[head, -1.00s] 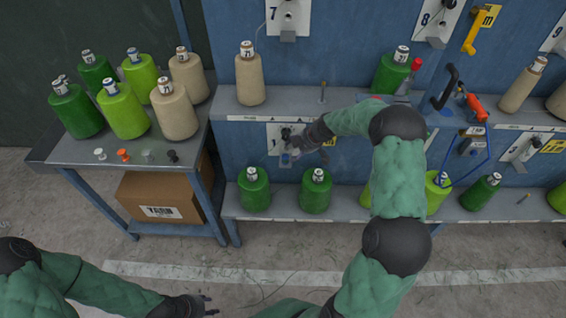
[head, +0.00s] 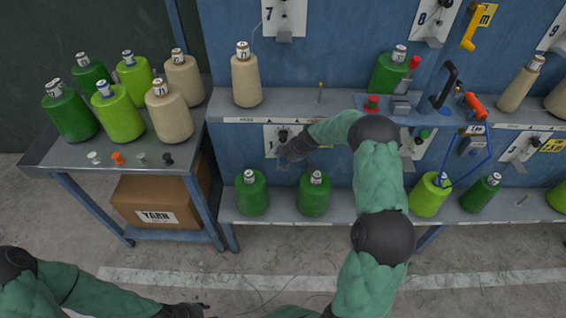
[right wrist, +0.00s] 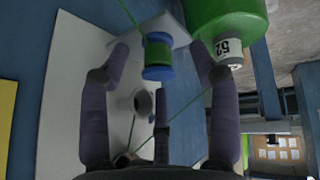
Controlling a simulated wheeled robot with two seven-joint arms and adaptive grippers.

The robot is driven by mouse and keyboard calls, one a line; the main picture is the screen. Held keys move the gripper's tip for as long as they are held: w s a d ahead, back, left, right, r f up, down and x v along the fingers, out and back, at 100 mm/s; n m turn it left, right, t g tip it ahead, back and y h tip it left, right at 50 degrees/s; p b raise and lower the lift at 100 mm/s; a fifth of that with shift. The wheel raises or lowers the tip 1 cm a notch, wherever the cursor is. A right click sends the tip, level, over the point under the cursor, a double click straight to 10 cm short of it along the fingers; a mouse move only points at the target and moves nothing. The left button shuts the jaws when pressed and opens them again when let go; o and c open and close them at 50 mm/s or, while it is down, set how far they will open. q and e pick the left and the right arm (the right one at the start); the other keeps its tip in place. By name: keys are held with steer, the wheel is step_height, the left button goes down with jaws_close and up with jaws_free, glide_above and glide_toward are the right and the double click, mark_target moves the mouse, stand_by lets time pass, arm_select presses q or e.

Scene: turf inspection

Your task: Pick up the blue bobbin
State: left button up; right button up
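The blue bobbin (right wrist: 158,66) shows in the right wrist view. It has blue flanges and is wound with green thread, and it sits at a white panel (right wrist: 75,95). My right gripper (right wrist: 159,50) is open, with two fingers on either side of the bobbin and a gap to each; a third finger is below it in the picture. In the head view my right gripper (head: 290,152) is at a panel on the blue wall, and it hides the bobbin. My left gripper (head: 192,310) is at the bottom edge, too cut off to read.
Green cones stand on the lower shelf, one (head: 252,193) close below my right gripper. A side table (head: 60,152) at left holds green and beige cones and several small pegs. A beige cone (head: 246,80) stands on the upper shelf (head: 285,100). A green thread crosses the wrist view.

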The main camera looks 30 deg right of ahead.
steer(key=c, duration=0.9)
steer(key=shift+r, duration=0.1)
